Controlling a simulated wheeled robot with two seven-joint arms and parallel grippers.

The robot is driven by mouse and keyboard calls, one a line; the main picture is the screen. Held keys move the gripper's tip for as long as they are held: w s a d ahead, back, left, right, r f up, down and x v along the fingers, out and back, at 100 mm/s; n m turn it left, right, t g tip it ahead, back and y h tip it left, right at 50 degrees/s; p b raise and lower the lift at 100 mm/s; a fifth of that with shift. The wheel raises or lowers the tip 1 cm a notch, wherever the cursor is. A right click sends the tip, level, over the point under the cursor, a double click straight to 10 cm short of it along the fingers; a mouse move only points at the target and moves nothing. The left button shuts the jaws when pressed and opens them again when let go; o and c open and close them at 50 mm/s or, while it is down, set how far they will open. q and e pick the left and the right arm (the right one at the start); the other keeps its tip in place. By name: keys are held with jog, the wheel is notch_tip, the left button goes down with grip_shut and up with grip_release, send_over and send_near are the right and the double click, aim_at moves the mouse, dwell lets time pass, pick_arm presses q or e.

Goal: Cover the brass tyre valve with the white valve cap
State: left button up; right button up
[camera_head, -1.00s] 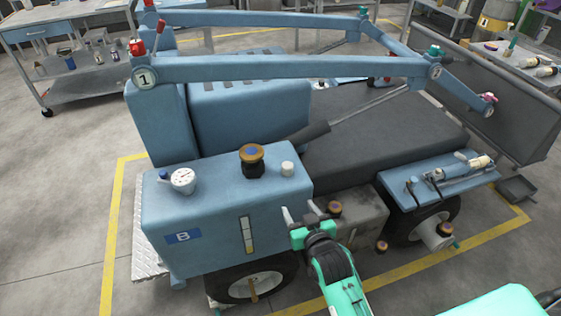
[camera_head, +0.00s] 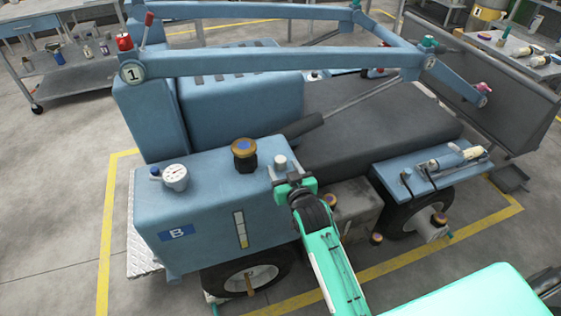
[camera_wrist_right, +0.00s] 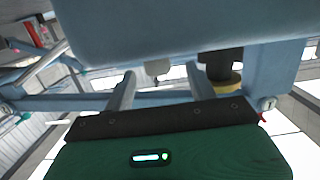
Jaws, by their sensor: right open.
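The white valve cap (camera_head: 281,162) stands on the right end of the top of the blue box marked B. It also shows small and pale between the fingers in the right wrist view (camera_wrist_right: 157,67). My right gripper (camera_head: 293,180) is open and empty, at the box's right edge just in front of the cap; its fingers (camera_wrist_right: 163,82) are apart, with the cap beyond them. I cannot tell whether they touch it. The brass tyre valve (camera_head: 250,285) sticks out from the front wheel, low in the head view. My left gripper is not in view.
A black filler with a brass-coloured top (camera_head: 244,154) stands left of the cap on the blue box (camera_head: 190,236). A white dial gauge (camera_head: 175,177) is further left. Blue rails (camera_head: 265,61) span above the machine. A tool shelf (camera_head: 425,174) is at the right.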

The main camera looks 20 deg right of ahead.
aim_at(282, 165)
jog(key=w, duration=0.2)
jog(key=w+f, duration=0.1)
jog(key=w, duration=0.1)
jog(key=shift+w+d+p, duration=0.1)
jog(key=shift+w+p, duration=0.1)
jog(key=shift+p, duration=0.1)
jog(key=c, duration=1)
